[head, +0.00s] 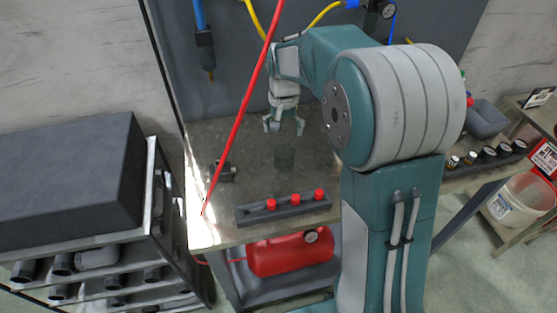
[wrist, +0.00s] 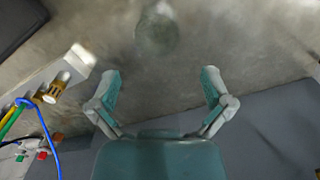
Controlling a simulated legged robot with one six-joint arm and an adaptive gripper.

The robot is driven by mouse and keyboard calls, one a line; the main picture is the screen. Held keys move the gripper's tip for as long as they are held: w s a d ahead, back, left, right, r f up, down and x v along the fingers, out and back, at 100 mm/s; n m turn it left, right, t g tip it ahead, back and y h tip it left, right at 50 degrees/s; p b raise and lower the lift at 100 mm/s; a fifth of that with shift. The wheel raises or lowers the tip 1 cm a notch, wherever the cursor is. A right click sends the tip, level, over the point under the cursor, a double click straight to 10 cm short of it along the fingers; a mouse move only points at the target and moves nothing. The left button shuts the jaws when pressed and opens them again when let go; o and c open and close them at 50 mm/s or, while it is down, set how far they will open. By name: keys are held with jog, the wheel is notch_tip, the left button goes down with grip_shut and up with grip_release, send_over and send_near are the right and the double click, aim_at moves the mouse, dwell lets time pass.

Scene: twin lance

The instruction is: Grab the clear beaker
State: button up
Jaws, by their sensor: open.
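The clear beaker (head: 285,156) stands upright on the workbench in the head view, a see-through, greenish-grey cylinder. In the wrist view the beaker (wrist: 157,32) shows near the top edge, seen from above and blurred. My gripper (head: 285,128) hangs above the bench, a little behind the beaker in the head view, pointing down. In the wrist view its two fingers (wrist: 160,85) are spread wide with nothing between them. The beaker lies beyond the fingertips, close to midway between them.
The grey workbench (head: 232,148) has a black rack with red knobs (head: 284,207) at its front edge. A small dark fitting (head: 222,172) sits at the left. A red hose (head: 243,105) crosses in front of the bench. A red tank (head: 289,254) is below. Bench space around the beaker is clear.

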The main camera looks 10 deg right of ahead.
jog(key=f, duration=0.4)
jog(key=shift+d+f, duration=0.15)
jog(key=shift+d, duration=0.05)
jog(key=shift+d+f, duration=0.2)
jog(key=shift+f, duration=0.35)
jog(key=f, duration=0.4)
jog(key=shift+a+f, duration=0.3)
jog(key=shift+f, duration=0.1)
jog(key=shift+d, duration=0.1)
jog(key=c, duration=0.9)
